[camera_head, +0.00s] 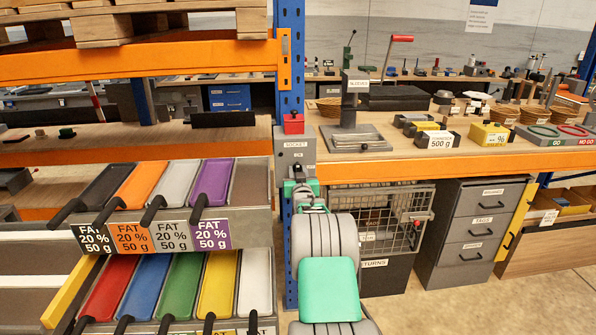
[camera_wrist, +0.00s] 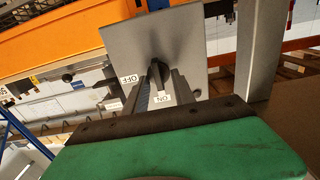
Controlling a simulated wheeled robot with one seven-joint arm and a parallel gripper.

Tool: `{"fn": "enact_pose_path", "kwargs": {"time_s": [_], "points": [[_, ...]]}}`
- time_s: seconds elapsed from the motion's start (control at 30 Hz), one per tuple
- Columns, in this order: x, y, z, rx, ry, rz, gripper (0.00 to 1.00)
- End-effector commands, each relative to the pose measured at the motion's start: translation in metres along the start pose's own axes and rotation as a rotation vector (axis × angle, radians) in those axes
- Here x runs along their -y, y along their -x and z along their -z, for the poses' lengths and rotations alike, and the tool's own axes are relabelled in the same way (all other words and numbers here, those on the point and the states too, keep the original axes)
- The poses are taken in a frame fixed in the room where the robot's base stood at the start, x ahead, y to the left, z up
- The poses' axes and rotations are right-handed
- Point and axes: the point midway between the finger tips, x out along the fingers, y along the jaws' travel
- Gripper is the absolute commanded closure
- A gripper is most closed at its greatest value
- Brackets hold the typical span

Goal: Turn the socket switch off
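The socket box (camera_head: 295,155), grey with a "SOCKET" label, is fixed on the blue post in the head view. In the wrist view its grey face (camera_wrist: 190,48) carries a black switch knob (camera_wrist: 157,74). An "OFF" label (camera_wrist: 129,79) is left of the knob and an "ON" label (camera_wrist: 162,99) is below it. The knob's lower end points toward "ON". My gripper (camera_wrist: 158,92) is just in front of the box, its two dark fingers apart, one on either side of the knob. Contact with the knob cannot be told. My arm partly hides the box's lower part in the head view.
A red piece (camera_head: 293,123) sits atop the socket box. Left is a rack of coloured trays (camera_head: 210,182) with dark handles. Right are a workbench (camera_head: 420,165) with an orange edge, a wire cage (camera_head: 385,215) and grey drawers (camera_head: 480,225).

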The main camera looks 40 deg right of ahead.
Motion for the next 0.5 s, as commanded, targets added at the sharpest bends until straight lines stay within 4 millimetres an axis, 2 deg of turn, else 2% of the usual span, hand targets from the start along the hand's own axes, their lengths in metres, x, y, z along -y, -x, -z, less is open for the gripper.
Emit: {"fn": "enact_pose_path", "kwargs": {"time_s": [0.23, 0.5], "points": [[-0.0021, -0.0019, 0.0000, 0.000, 0.000, -0.003, 0.69], [-0.0021, -0.0017, -0.0001, 0.000, 0.000, -0.003, 0.90]]}}
